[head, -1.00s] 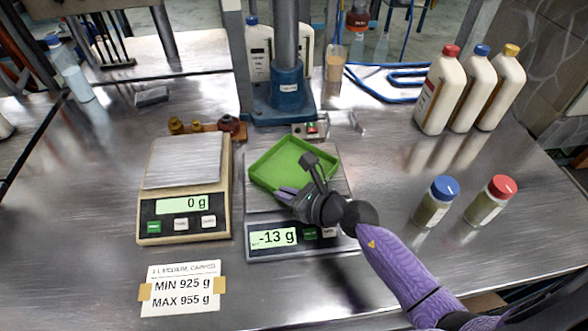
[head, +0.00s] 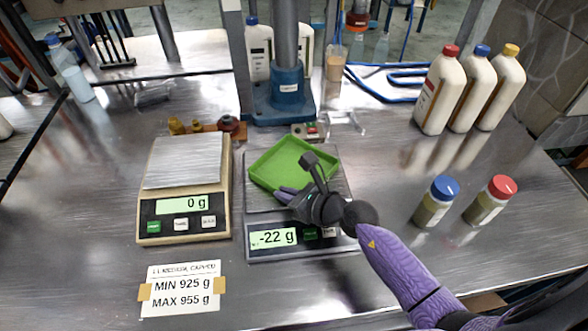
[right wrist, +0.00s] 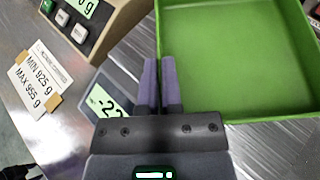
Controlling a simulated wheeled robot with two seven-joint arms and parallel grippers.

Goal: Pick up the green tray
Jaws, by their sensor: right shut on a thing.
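The green tray (head: 285,161) is a shallow square dish over the right-hand scale (head: 257,237), whose display reads -22 g. My right gripper (head: 287,193) is shut on the tray's near left wall; in the right wrist view its two purple fingers (right wrist: 160,88) close on the tray's left edge. The empty tray fills the upper right of that view (right wrist: 235,60). The gripper's wrist hides part of the tray's near side in the head view. Whether the tray still touches the scale plate is hard to tell. My left gripper is not in view.
A beige scale (head: 184,190) reading 0 g stands to the left, with a MIN/MAX label (head: 181,289) in front. Two small jars (head: 437,202) stand at right, with three large bottles (head: 441,90) behind. A blue-based press column (head: 287,95) stands behind the tray.

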